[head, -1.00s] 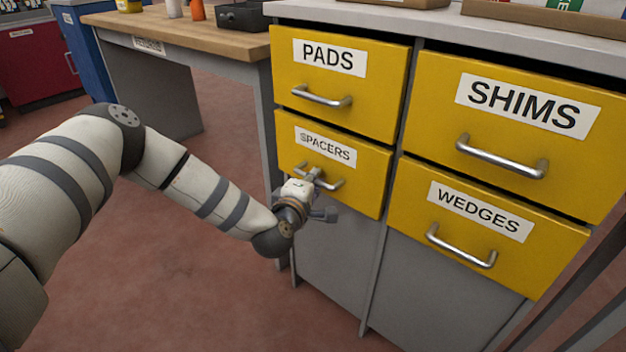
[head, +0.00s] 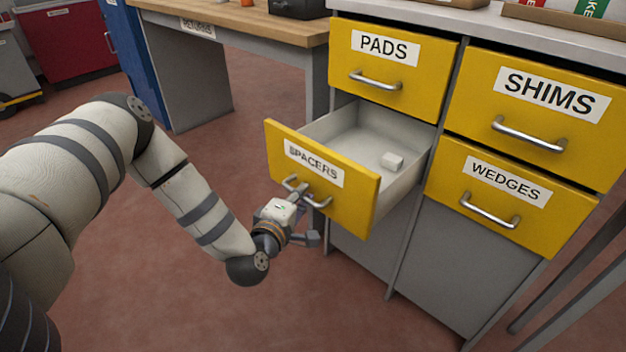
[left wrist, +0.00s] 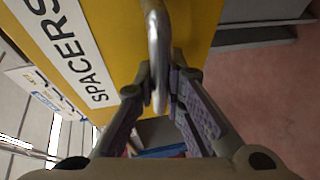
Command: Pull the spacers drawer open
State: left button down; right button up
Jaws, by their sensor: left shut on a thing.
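The yellow spacers drawer (head: 345,203) stands well out from the cabinet in the head view. My left gripper (head: 303,194) is shut on the drawer's metal handle (head: 322,202). In the left wrist view the handle (left wrist: 158,45) runs between the two fingers (left wrist: 157,95), beside the label reading SPACERS (left wrist: 72,45). The fingers partly hide the handle. My right gripper is not in view.
The pads drawer (head: 425,92), shims drawer (head: 588,138) and wedges drawer (head: 450,185) are shut. A wooden-topped table (head: 270,27) stands left of the cabinet. The red floor (head: 150,300) in front of the drawer is clear.

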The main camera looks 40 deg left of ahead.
pick_arm(q)
jog(key=shift+s+a+p, duration=0.15)
jog(key=shift+s+p, duration=0.15)
jog(key=shift+s, duration=1)
jog(key=c, duration=1.7)
grip_release()
jog(key=shift+o, duration=0.2)
jog(key=v, duration=1.2)
